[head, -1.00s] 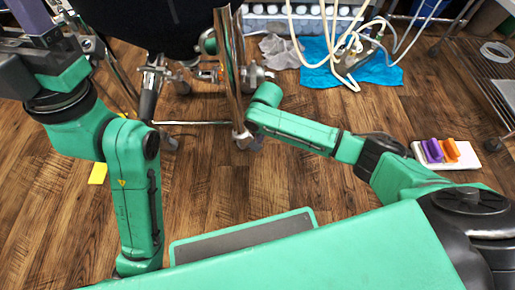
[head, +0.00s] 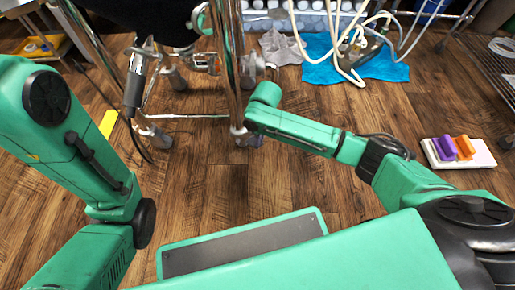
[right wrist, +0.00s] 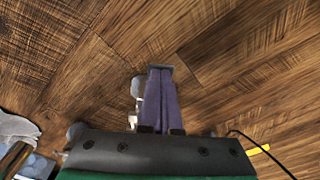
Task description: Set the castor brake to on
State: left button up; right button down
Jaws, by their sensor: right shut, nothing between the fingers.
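A wheeled chrome stand (head: 229,60) carries a dark vessel (head: 150,20) at the top of the head view. Its castors rest on the floor, including a front right castor (head: 247,139) and a front left castor (head: 157,138). I cannot make out a brake lever or its position. My right arm reaches in from the right, its wrist close to the right of the front right castor; the fingers are hardly visible there. In the right wrist view my right gripper (right wrist: 159,72) is shut and empty, with a grey castor part (right wrist: 137,87) just left of its fingers. My left gripper is out of view.
A blue cloth (head: 318,70) with pale hoses (head: 345,50) lies behind, right of the stand. A white tray (head: 480,155) with purple and orange pieces is at right. A dark-handled tool (head: 134,85) hangs at the stand's left. Wooden floor between is clear.

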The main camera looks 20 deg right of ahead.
dwell(0.3)
notch_tip(320, 180, down, 4)
jog(key=shift+r+b, duration=0.25)
jog(key=shift+b, duration=0.2)
jog(key=shift+r, duration=0.1)
jog(key=s+d+r+p, duration=0.1)
jog(key=s+r+p, duration=0.1)
jog(key=r+p, duration=0.5)
jog(key=s+d+r+p, duration=0.1)
jog(key=s+r+p, duration=0.1)
jog(key=r+p, duration=0.6)
jog(key=shift+d+r, duration=0.15)
jog(key=shift+r, duration=0.1)
